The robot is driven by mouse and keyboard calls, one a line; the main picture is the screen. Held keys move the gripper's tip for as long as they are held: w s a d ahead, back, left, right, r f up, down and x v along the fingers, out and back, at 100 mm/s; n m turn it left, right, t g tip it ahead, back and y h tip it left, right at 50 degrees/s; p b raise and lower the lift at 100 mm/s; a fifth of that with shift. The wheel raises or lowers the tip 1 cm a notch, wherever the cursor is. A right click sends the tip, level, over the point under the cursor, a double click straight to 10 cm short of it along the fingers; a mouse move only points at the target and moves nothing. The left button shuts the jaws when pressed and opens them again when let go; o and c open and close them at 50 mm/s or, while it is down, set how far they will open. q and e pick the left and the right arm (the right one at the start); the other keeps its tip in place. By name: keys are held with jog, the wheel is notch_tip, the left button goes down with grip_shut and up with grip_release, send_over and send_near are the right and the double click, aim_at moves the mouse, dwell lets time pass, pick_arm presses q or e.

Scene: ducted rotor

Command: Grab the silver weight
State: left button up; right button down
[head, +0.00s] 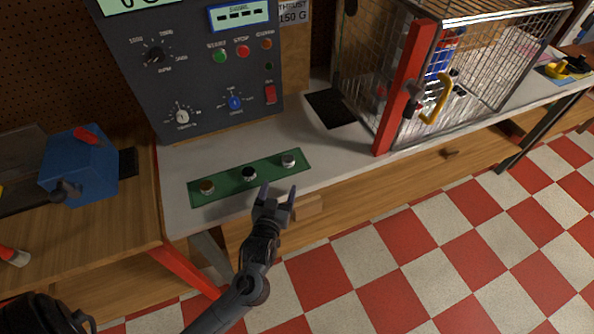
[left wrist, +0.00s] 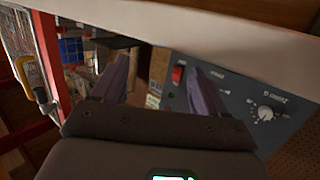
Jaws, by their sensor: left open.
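The silver weight (head: 288,159) stands at the right end of a green strip (head: 228,181) on the grey bench top. A black weight (head: 249,173) stands in the strip's middle and a brass-coloured weight (head: 207,186) at its left end. My left gripper (head: 278,189) is open and empty at the bench's front edge, just below the silver weight in the head view and apart from it. In the left wrist view the two fingers (left wrist: 160,85) are spread with nothing between them. No weight shows there. My right gripper is not in view.
A control panel (head: 190,85) with knobs and buttons stands behind the strip. A wire cage (head: 400,80) with a red post (head: 404,88) and yellow handle (head: 435,99) stands to the right. A blue box (head: 82,170) sits on the wooden table at left. Checkered floor lies in front.

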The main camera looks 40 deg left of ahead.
aim_at(287, 163)
pick_arm(q)
jog(key=x, duration=0.5)
jog(key=shift+w+f+b, duration=0.15)
jog(key=shift+w+b, duration=0.15)
jog(key=shift+b, duration=0.1)
jog(key=shift+w+a, duration=0.2)
jog(key=shift+w, duration=0.05)
jog(key=shift+r+b+x, duration=0.15)
jog(key=shift+b+x, duration=0.1)
jog(key=shift+x, duration=0.9)
jog(key=shift+r+b+x, duration=0.2)
jog(key=shift+b+x, duration=0.05)
jog(key=shift+x, duration=0.95)
jog(key=shift+a, duration=0.1)
jog(key=shift+r, duration=0.1)
jog(key=c, duration=1.3)
